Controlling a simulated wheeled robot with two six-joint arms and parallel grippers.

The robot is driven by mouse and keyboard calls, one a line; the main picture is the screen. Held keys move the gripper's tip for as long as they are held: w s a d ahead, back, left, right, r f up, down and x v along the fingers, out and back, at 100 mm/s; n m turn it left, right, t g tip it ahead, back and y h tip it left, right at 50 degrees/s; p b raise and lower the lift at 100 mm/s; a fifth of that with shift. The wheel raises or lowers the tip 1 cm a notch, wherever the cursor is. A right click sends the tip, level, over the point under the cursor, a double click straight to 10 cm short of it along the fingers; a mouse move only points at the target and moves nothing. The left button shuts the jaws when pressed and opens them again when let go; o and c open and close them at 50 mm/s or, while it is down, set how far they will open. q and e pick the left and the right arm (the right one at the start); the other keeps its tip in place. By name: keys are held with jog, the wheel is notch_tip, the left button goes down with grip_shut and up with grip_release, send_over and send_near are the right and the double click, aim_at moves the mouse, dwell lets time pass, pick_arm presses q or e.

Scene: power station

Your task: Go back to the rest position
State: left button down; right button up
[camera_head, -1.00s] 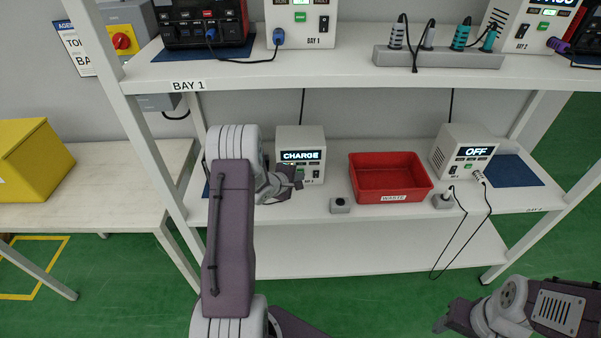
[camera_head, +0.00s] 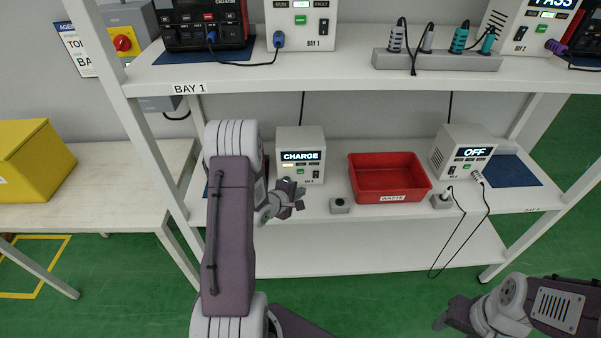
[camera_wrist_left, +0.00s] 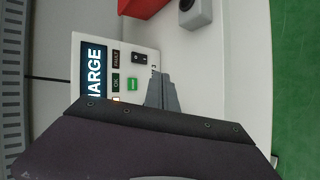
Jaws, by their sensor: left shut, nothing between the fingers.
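My left gripper (camera_head: 297,196) is in front of the lower shelf, just below the white device reading CHARGE (camera_head: 300,156). Its fingers are shut with nothing between them. In the left wrist view the closed fingers (camera_wrist_left: 162,92) lie over the lower edge of that device (camera_wrist_left: 108,68), whose screen is partly cut off. I cannot tell whether they touch it. My right gripper (camera_head: 447,314) is low at the bottom right, in front of the shelf; its fingers are too small to read.
A side table (camera_head: 110,185) holds a yellow box (camera_head: 32,160). The green floor in front is clear.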

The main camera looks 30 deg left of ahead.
dwell(0.6)
pick_arm(q)
jog(key=d+r+m+h+p, duration=0.1)
jog(key=d+r+m+p, duration=0.2)
jog(key=d+r, duration=0.55)
jog(key=d+r+m+p, duration=0.3)
jog(key=d+r, duration=0.3)
jog(key=r, duration=0.6)
jog(key=s+f+m+g, duration=0.2)
jog(key=s+m+g, duration=0.1)
jog(key=s, duration=0.4)
jog(key=s+f+m+g+y, duration=0.1)
jog(key=s+f+m+g, duration=0.2)
jog(key=s, duration=0.5)
jog(key=s+f+m+g, duration=0.3)
jog(key=s+m+g, duration=0.1)
jog(key=s+m, duration=0.2)
jog(key=shift+s+m, duration=0.3)
jog(key=shift+s, duration=0.55)
jog(key=shift+f, duration=0.1)
